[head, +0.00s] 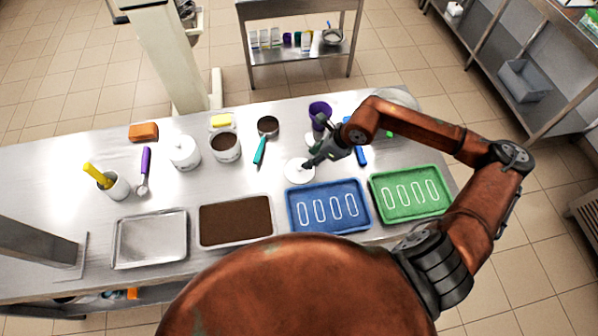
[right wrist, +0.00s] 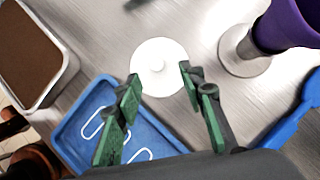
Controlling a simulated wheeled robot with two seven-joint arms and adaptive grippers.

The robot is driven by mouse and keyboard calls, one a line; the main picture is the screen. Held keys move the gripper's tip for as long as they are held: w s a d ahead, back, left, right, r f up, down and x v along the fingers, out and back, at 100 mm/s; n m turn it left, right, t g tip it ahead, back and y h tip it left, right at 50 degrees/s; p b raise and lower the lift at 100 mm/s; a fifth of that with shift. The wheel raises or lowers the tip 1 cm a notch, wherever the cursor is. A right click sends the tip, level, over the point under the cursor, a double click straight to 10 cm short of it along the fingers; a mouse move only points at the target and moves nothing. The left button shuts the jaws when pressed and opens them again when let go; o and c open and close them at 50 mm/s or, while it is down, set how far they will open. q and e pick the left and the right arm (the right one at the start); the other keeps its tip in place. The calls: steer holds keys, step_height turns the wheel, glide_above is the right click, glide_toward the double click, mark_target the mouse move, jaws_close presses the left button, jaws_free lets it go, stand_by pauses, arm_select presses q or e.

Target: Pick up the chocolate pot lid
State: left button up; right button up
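The chocolate pot lid, a round white lid (head: 297,174) with a small knob, lies flat on the steel table behind the blue tray. The lid (right wrist: 160,56) is also in the right wrist view. My right gripper (head: 308,163) is at the lid in the head view. In the right wrist view its green-padded fingers (right wrist: 160,76) are spread apart, with the lid showing between and beyond their tips; nothing is held. The white pot (head: 226,153) stands uncovered with brown chocolate inside, left of the lid. My left gripper is not in view.
A blue tray (head: 292,222) with white loops is in front of the lid; a green tray (head: 374,204) is right of it. A purple cup (right wrist: 285,25) stands close to the right finger. A turquoise-handled scoop (head: 260,151) lies left of the lid.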

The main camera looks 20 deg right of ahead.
mark_target(300, 167)
steer(key=x, duration=0.2)
steer(key=p+x, duration=0.1)
steer(key=x, duration=0.4)
steer(key=shift+s+a+f, duration=0.2)
steer(key=shift+s+f, duration=0.05)
steer(key=shift+f, duration=0.15)
steer(key=shift+c, duration=0.3)
steer(key=c, duration=0.8)
